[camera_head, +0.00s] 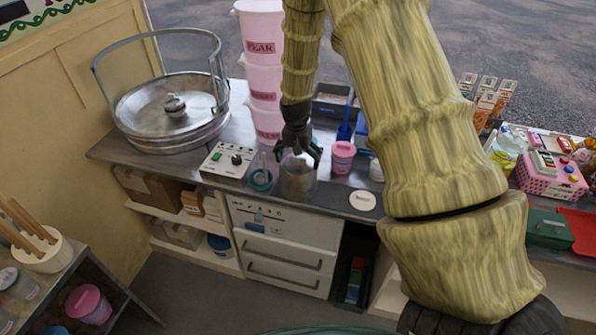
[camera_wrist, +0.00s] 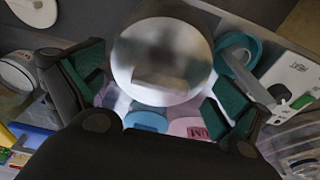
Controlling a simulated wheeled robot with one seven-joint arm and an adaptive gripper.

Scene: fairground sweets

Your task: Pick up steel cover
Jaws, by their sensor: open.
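A greyish, metallic, cylinder-like piece (camera_head: 298,182), which looks like the steel cover, stands upright near the counter's front edge. In the wrist view its round, shiny top (camera_wrist: 162,58) fills the upper middle. My gripper (camera_head: 300,156) is directly above it, pointing down. In the wrist view the two green-padded fingers (camera_wrist: 158,92) are spread wide on either side of the lower part of the round top. The jaws are open and nothing is held. I cannot tell whether a finger touches the cover.
A teal ring-shaped item (camera_head: 261,180) and a white control box (camera_head: 228,161) stand to its left. A pink tub (camera_head: 343,156) and a white disc (camera_head: 362,201) are to its right. Tall pink buckets (camera_head: 264,60) rise behind. A large steel pan (camera_head: 150,120) is at the far left.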

